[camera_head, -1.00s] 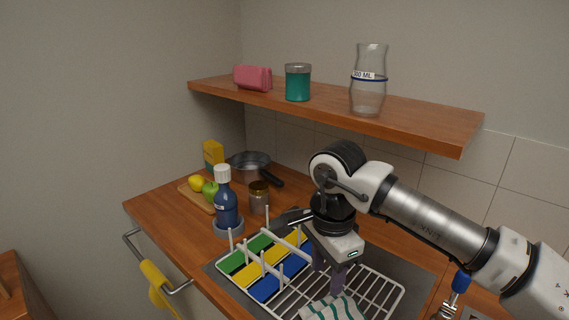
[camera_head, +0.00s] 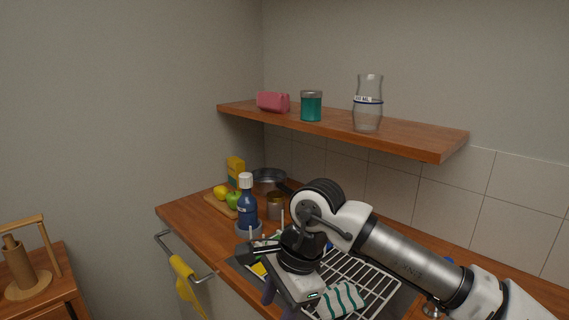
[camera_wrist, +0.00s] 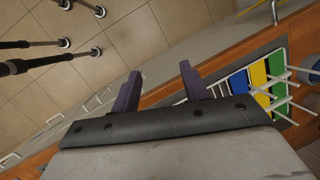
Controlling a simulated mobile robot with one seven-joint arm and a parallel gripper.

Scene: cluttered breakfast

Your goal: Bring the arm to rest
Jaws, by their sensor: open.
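My gripper (camera_wrist: 157,90) is open and empty in the wrist view, its two dark purple fingers apart. It points down past the wooden counter's front edge, with the tiled floor below. In the head view my gripper (camera_head: 280,296) hangs over the front of the dish rack (camera_head: 363,272), its fingers partly hidden by the hand. A striped cloth (camera_head: 341,300) lies on the rack just right of the hand. The arm is bent and reaches in from the right.
A blue bottle (camera_head: 247,207) stands left of my arm, near a brown jar (camera_head: 275,206) and a pan (camera_head: 268,180). A yellow towel (camera_head: 184,283) hangs on the front rail. The shelf (camera_head: 330,127) above holds a glass carafe (camera_head: 368,106).

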